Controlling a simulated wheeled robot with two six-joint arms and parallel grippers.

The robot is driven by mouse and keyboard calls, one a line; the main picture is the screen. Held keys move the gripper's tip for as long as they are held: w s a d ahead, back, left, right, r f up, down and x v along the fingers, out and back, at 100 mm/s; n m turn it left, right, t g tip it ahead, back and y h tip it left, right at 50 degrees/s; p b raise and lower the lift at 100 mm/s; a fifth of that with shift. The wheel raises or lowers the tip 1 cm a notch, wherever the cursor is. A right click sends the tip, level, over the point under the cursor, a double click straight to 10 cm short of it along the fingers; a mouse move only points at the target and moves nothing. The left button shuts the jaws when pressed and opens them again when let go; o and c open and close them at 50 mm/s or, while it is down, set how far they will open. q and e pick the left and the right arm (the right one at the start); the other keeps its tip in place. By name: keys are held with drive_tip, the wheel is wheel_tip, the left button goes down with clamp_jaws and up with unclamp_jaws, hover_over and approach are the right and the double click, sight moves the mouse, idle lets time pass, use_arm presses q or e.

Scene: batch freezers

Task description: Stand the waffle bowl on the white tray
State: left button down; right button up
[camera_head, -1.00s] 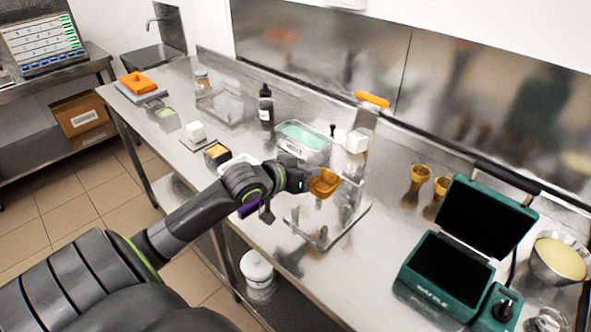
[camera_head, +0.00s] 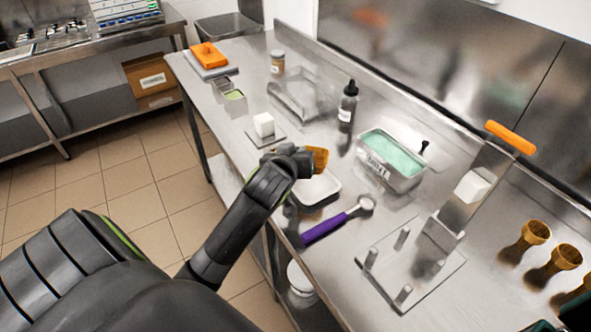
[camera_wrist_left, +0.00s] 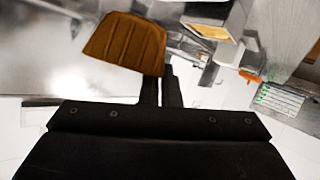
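The brown ribbed waffle bowl (camera_head: 320,160) is in my left gripper (camera_head: 306,161). The head view shows it turned on its side, above the far part of the white tray (camera_head: 330,190). The left wrist view shows the bowl (camera_wrist_left: 122,42) at the tips of the dark fingers (camera_wrist_left: 162,88), which are shut on its edge. The white tray lies flat at the counter's front edge, and my wrist and arm hide its left part. The height of the bowl over the tray is hard to tell.
A purple-handled scoop (camera_head: 335,225) lies right of the tray. A tub of green ice cream (camera_head: 390,160) stands behind, with a dark bottle (camera_head: 347,107) beside it. A white block on a plate (camera_head: 264,126) is left. A pegged clear stand (camera_head: 410,270) is at right.

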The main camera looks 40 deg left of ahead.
use_arm(q)
wheel_tip(320, 180, down, 2)
drive_tip(key=shift+s+d+f, duration=0.1)
drive_tip(key=shift+s, duration=0.05)
wheel_tip(320, 180, down, 3)
drive_tip(key=shift+f, duration=0.55)
use_arm(e)
drive_tip(key=shift+w+a, duration=0.45)
drive_tip(key=shift+w, duration=0.05)
use_arm(q)
drive_tip(key=shift+f, duration=0.15)
drive_tip(key=c, duration=2.1)
unclamp_jaws()
drive_tip(key=o, duration=0.5)
drive_tip(key=shift+c, duration=0.2)
use_arm(e)
drive_tip(key=shift+s+d, duration=0.25)
drive_tip(key=shift+d, duration=0.05)
